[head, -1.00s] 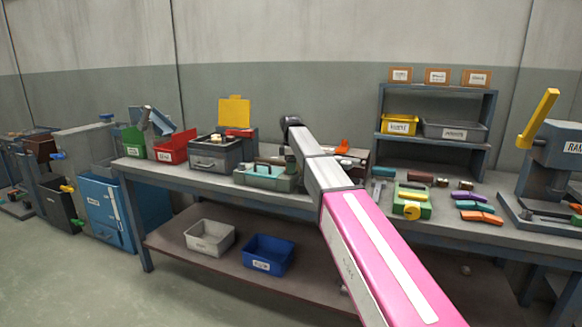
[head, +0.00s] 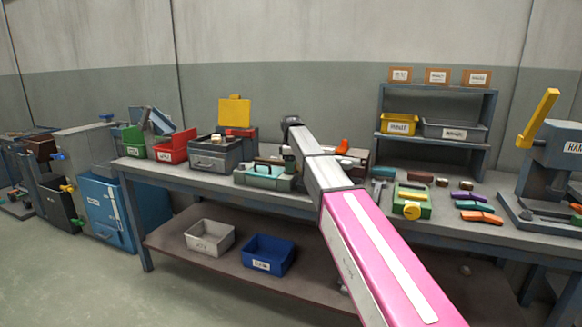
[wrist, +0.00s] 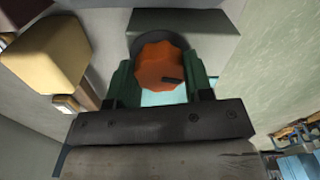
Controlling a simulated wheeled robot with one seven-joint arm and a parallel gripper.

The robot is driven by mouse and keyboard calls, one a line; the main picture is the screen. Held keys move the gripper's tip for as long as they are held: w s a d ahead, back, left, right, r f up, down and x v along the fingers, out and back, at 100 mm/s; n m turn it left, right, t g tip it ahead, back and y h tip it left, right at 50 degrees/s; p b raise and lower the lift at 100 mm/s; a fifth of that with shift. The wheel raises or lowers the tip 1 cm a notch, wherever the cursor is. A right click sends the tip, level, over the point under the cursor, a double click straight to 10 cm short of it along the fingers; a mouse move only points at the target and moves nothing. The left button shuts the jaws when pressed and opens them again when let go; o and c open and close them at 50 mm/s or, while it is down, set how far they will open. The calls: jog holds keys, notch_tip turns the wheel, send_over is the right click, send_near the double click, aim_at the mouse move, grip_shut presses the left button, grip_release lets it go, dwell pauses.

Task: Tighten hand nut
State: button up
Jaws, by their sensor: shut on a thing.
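The hand nut (wrist: 160,66) is an orange knob with a scalloped rim and a dark slot mark on its face, seen in the wrist view. My gripper (wrist: 160,82) is shut on it, with one green finger on each side of the rim. A dark round part and a grey block (wrist: 185,22) show behind the nut. In the head view my arm reaches over the bench, and its far end hides the gripper and most of what it holds. A small orange piece (head: 343,146) shows just right of the arm there.
A shelf (head: 437,143) stands at the back right. A press with a yellow lever (head: 538,118) stands at the far right.

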jog(key=m, duration=1.1)
jog(key=shift+m, duration=2.3)
jog(key=o, duration=0.9)
jog(key=shift+r, duration=0.15)
